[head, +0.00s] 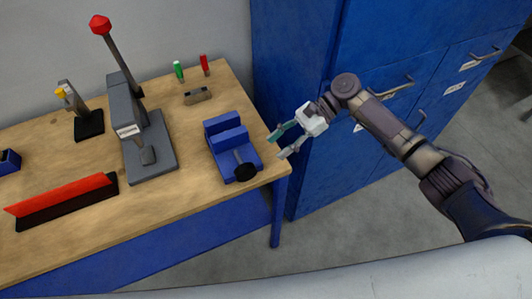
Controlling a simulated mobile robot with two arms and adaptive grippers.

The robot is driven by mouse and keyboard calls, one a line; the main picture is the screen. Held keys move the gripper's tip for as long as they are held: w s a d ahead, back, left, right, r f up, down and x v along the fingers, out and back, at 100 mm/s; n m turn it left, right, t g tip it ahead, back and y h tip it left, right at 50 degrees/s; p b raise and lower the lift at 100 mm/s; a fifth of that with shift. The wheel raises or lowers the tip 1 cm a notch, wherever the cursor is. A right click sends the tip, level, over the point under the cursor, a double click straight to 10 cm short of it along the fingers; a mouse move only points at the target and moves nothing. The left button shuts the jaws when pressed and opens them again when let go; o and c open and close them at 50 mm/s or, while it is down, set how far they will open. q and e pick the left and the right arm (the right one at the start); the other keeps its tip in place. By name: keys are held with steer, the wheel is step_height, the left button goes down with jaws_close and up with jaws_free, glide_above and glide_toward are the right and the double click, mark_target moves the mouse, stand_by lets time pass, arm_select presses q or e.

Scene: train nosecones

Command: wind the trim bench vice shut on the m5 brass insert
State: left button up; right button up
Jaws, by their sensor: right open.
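The blue bench vice (233,146) stands near the right edge of the wooden bench, with a dark round handle (246,172) at its front. I cannot make out a brass insert between its jaws at this size. My right gripper (277,147) is open and empty, just to the right of the vice and apart from it, near the bench's right edge. My left gripper is not in view.
The wooden bench (195,192) also bears a grey press with a red knob (150,140), a red-and-black long tool (65,200), a small brown block (197,96), and green (179,71) and red (205,65) upright items. Blue cabinets (300,70) stand close behind my right gripper.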

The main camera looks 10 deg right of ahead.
steer(key=shift+w+d+r, duration=0.15)
steer(key=shift+d+r, duration=0.15)
steer(key=shift+d, duration=0.15)
